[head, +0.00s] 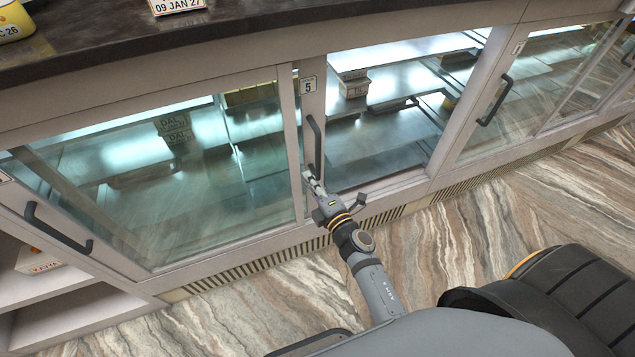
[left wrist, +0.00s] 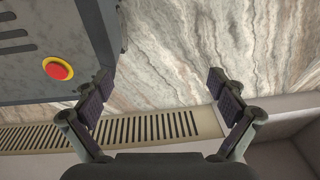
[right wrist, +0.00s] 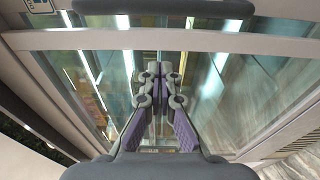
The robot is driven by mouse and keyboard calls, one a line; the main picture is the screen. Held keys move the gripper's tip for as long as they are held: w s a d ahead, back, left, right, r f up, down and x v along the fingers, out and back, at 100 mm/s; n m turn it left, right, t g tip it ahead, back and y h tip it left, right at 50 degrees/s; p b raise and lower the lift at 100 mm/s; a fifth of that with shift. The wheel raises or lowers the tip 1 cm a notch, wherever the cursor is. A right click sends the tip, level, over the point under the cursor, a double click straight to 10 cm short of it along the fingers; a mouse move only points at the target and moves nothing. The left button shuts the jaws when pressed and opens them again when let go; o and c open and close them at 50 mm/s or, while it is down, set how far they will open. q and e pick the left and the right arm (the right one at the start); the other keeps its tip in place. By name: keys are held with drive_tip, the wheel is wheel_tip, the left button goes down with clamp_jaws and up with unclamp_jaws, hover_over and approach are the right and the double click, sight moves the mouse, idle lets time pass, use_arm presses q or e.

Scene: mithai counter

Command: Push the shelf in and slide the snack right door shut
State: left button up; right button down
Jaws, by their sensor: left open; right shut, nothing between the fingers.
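In the head view, a sliding glass door with a label 5 stile and a dark bar handle (head: 314,140) stands left of an opening with no tinted glass. Shelves (head: 415,70) show inside that opening, with small boxes on one; I cannot tell whether any shelf sticks out. My right gripper (head: 316,186) is shut and empty, at the lower end of the handle by the stile; contact is unclear. In the right wrist view its closed fingers (right wrist: 158,75) point toward the glass. My left gripper (left wrist: 158,88) is open and empty above the floor, outside the head view.
Another glass door with a dark handle (head: 495,100) stands at right. A left door handle (head: 57,230) is beside an open lower bay with a box. A dark countertop (head: 230,30) runs above.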

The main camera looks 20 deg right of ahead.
drive_tip(key=w, duration=0.4)
drive_tip(key=w+a, duration=0.1)
drive_tip(key=w, duration=0.1)
use_arm(q)
drive_tip(key=shift+s+f, duration=0.1)
drive_tip(key=shift+s, duration=0.6)
use_arm(e)
drive_tip(key=d, duration=0.2)
drive_tip(key=s+d, duration=0.1)
drive_tip(key=d, duration=0.1)
drive_tip(key=shift+w, duration=0.1)
